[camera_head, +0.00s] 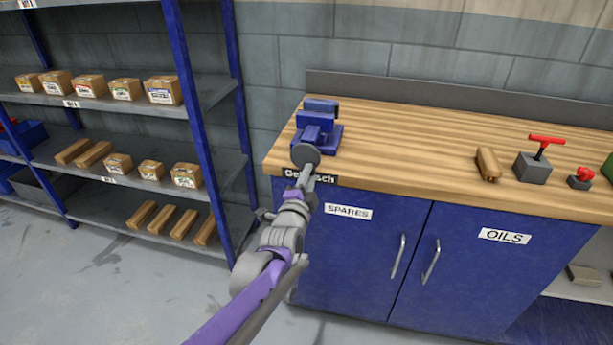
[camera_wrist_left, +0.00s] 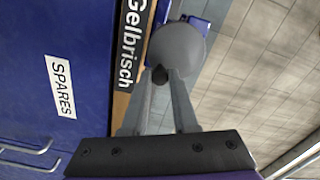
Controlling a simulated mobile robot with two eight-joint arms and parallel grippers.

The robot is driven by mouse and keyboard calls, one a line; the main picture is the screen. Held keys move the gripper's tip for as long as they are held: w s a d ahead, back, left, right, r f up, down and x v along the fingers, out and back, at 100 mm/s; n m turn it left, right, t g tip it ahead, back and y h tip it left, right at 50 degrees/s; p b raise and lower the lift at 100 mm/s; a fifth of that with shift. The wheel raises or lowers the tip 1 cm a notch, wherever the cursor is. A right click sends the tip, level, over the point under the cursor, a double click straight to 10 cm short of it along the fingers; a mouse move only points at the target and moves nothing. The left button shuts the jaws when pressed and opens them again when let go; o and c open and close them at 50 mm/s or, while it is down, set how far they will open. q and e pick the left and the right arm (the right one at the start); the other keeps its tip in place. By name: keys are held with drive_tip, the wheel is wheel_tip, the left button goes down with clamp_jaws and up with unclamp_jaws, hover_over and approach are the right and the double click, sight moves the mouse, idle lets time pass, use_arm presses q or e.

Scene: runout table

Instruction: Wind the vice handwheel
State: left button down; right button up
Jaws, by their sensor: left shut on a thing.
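The blue vice (camera_head: 318,120) stands on the left end of the wooden bench top. Its round grey handwheel (camera_head: 305,154) faces out over the front edge. My left gripper (camera_head: 308,171) reaches up to the lower part of the wheel. In the left wrist view the handwheel (camera_wrist_left: 178,46) shows large, with a small dark knob (camera_wrist_left: 160,75) at its lower left. There my left gripper (camera_wrist_left: 162,84) has its fingertips closed on this knob. Most of the vice is hidden behind the wheel in that view. My right gripper is in neither view.
The bench (camera_head: 430,150) has blue cupboard doors below, labelled SPARES and OILS. A shelf rack with boxes (camera_head: 185,175) stands left.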

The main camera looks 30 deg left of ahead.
use_arm(q)
drive_tip(key=shift+r+n, duration=0.1)
drive_tip(key=shift+n, duration=0.2)
drive_tip(key=shift+d+r+n+p, duration=0.1)
drive_tip(key=shift+r+n+p, duration=0.2)
drive_tip(key=shift+n, duration=0.3)
drive_tip(key=shift+d+r+n+p, duration=0.15)
drive_tip(key=shift+n+p, duration=0.1)
drive_tip(key=shift+n, duration=0.85)
drive_tip(key=shift+r+n+p, duration=0.3)
drive_tip(key=shift+n+p, duration=0.15)
drive_tip(key=shift+n, duration=0.15)
drive_tip(key=shift+r+n+p, duration=0.2)
drive_tip(key=shift+n+p, duration=0.2)
drive_tip(key=shift+n, duration=0.5)
drive_tip(key=shift+f, duration=0.1)
